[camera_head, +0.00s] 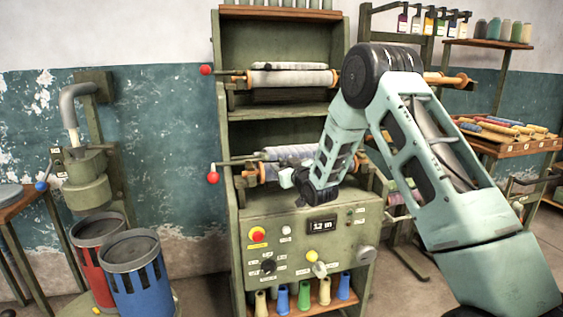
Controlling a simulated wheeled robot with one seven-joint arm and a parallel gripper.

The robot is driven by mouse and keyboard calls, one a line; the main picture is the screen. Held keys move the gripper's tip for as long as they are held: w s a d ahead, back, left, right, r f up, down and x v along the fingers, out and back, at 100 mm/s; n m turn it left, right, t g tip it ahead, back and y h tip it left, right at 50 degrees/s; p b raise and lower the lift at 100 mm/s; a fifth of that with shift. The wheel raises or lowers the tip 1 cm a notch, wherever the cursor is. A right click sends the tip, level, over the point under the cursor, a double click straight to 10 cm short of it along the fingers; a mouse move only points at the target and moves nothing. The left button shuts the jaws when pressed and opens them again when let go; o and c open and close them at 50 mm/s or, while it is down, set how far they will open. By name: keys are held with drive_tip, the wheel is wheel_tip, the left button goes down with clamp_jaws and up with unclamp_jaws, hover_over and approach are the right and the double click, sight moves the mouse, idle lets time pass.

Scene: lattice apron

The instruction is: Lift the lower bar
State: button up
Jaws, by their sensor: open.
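The green machine (233,215) stands in the middle with two roller stations, one above the other. The lower bar (240,161) is a thin dark bar at the lower station, with a red ball knob (213,178) at its left end. It runs right along a pale roll (290,152); its right part is hidden behind my arm. My gripper (291,184) is in front of the lower station, just below the roll and right of the knob. It is small and partly turned away. Nothing shows held in it. I cannot tell whether it touches the roll or bar.
The upper station has its own red knob (206,70) and pale roll (292,79). Below is a control panel (285,245) reading about 12 m. A blue bin (140,280) and red bin (97,240) stand left. A tray of coloured spools (520,148) is at right.

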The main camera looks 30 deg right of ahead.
drive_tip(key=shift+w, duration=1)
